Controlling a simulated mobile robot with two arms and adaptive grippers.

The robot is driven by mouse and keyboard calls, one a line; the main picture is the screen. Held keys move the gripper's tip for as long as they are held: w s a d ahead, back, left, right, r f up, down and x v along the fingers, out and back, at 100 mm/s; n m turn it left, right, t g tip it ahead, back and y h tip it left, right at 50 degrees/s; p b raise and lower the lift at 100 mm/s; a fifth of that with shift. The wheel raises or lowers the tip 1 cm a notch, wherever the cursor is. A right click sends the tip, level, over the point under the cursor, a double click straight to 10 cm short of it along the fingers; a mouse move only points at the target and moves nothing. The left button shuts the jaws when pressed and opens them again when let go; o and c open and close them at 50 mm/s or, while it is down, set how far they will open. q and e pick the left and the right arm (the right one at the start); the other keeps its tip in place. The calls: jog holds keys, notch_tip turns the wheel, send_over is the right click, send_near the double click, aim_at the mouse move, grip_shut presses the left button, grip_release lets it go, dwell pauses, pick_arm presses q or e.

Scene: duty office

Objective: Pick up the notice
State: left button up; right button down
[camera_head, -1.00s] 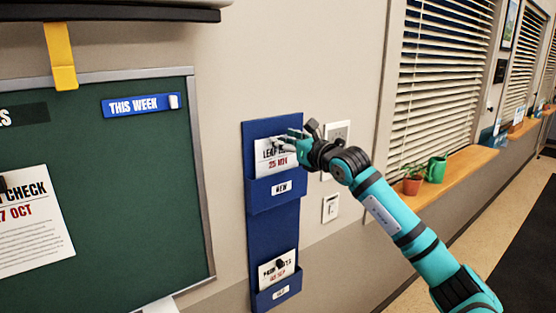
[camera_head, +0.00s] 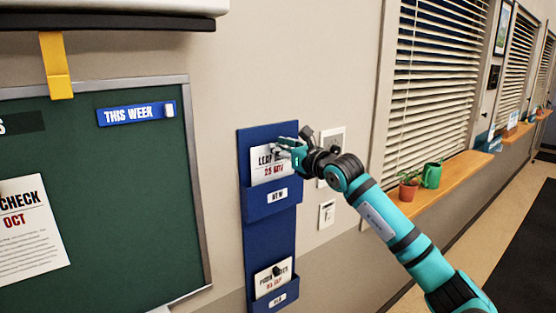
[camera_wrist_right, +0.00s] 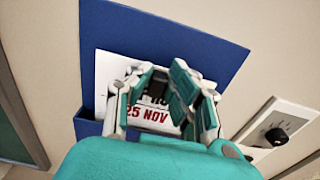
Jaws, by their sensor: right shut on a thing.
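The notice (camera_head: 261,166) is a white card with a dark heading starting "LEA" and red "25 NOV". It stands upright in the upper pocket, labelled "NEW", of a blue wall holder (camera_head: 270,229); its lower edge is hidden in the pocket. My right gripper (camera_head: 286,150) is at the notice's upper right part and shut on it. In the right wrist view the notice (camera_wrist_right: 108,78) shows behind the fingers (camera_wrist_right: 165,95), which cover much of its text. The exact grip point is hidden. My left gripper is not in view.
A second card (camera_head: 270,281) stands in the holder's lower pocket. A green board (camera_head: 120,200) hangs to the left. Wall switches (camera_head: 327,214) sit close right of the holder. Farther right, a wooden sill (camera_head: 450,186) carries a potted plant (camera_head: 409,187) and a green can (camera_head: 432,175).

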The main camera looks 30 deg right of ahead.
jog(key=shift+r, duration=0.65)
notch_tip(320, 180, up, 13)
jog(key=shift+b, duration=1.25)
notch_tip(320, 180, up, 12)
jog(key=shift+r, duration=0.85)
jog(key=shift+f, duration=0.1)
